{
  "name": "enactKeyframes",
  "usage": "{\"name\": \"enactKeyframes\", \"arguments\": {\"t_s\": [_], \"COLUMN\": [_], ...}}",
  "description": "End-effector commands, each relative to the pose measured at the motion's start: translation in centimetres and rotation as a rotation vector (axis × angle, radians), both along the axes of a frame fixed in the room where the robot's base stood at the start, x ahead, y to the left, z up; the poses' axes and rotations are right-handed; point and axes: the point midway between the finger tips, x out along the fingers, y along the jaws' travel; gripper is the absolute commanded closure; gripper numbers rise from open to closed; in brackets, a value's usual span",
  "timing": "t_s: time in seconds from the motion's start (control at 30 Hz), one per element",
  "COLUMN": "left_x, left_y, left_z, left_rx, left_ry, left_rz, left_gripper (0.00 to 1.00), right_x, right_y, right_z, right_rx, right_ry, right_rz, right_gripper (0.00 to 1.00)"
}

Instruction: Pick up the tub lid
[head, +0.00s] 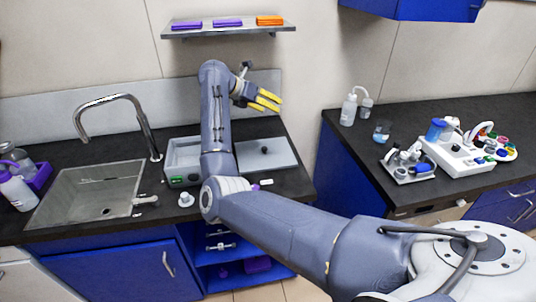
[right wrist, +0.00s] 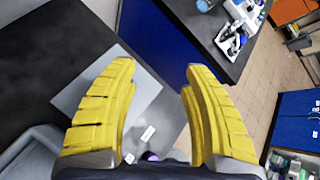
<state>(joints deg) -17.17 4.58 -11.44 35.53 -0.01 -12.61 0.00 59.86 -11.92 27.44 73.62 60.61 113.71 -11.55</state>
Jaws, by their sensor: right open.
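The tub lid (head: 280,157) is a flat light-grey panel with a small dark knob, lying on the dark counter to the right of my forearm in the head view. Beside it on the left is the grey tub (head: 183,157) with a green panel on its front. My arm hides the part between them. My right gripper (head: 278,103) is open and empty, with yellow fingers, above and behind the lid in the head view. In the right wrist view the lid (right wrist: 146,95) shows partly behind the left finger; its knob is not visible there. My left gripper is not in view.
A sink (head: 90,190) with a curved faucet (head: 118,98) lies to the left. A wall shelf (head: 228,30) hangs above. A small white item (head: 267,182) lies in front of the lid. The right counter holds bottles (head: 349,109) and lab equipment (head: 460,150).

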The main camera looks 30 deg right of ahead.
Motion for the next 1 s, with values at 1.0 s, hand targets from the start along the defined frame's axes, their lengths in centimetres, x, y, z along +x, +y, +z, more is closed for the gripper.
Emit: {"name": "enactKeyframes", "arguments": {"t_s": [1.0], "left_x": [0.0], "left_y": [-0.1], "left_z": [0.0], "left_rx": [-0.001], "left_ry": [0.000], "left_rz": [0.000], "left_gripper": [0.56], "right_x": [4.0], "right_y": [2.8], "right_z": [-15.8], "right_rx": [0.540], "right_ry": [-0.182], "right_rz": [-0.055], "right_gripper": [0.52]}}
